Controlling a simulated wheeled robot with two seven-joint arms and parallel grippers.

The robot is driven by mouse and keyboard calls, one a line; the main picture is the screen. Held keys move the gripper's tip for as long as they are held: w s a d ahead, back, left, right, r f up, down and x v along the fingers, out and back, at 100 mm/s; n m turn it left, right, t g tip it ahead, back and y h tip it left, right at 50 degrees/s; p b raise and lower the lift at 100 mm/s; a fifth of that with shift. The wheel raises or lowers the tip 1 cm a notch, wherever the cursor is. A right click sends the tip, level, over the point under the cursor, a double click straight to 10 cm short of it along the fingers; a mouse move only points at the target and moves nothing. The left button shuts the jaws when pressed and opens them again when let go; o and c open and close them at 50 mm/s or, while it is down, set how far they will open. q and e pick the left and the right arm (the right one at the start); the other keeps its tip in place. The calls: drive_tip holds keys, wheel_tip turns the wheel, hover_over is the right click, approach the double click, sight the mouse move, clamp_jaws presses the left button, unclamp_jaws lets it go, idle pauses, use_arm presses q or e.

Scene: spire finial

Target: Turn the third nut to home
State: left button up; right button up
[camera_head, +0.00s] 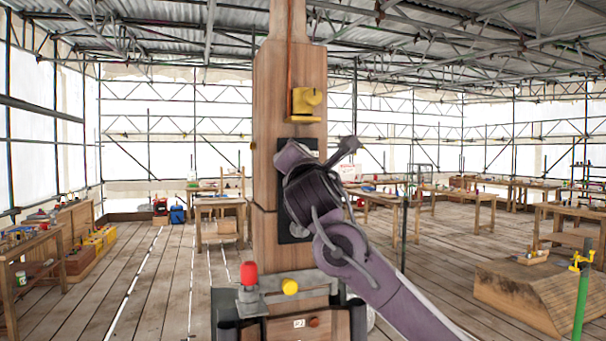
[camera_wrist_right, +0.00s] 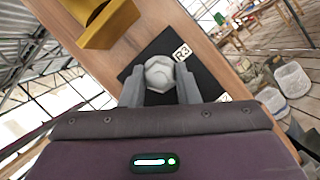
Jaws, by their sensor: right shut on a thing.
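In the right wrist view, a pale grey hex nut (camera_wrist_right: 160,73) sits on a black plate (camera_wrist_right: 200,92) fixed to the wooden post. In the head view, my right arm comes in from the lower right and covers much of the black plate (camera_head: 293,232) on the wooden post (camera_head: 275,85). The nut and fingertips are hidden there. My left gripper is not in view.
A yellow bracket (camera_head: 306,104) is on the post above the plate. A metal bar (camera_head: 272,290) with a red knob (camera_head: 249,272) and a yellow knob (camera_head: 290,287) crosses low in front. Workbenches stand around; much of the plank floor (camera_head: 180,275) is clear.

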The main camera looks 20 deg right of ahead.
drive_tip(key=m+g+y, duration=0.2)
drive_tip(key=m+y, duration=0.1)
drive_tip(key=m, duration=0.8)
drive_tip(key=m+g+y+p, duration=0.1)
drive_tip(key=m+y, duration=0.3)
drive_tip(key=m, duration=0.8)
drive_tip(key=m+g+y, duration=0.3)
drive_tip(key=m, duration=0.8)
drive_tip(key=shift+d+m+y, duration=0.3)
drive_tip(key=shift+y, duration=0.1)
idle(0.7)
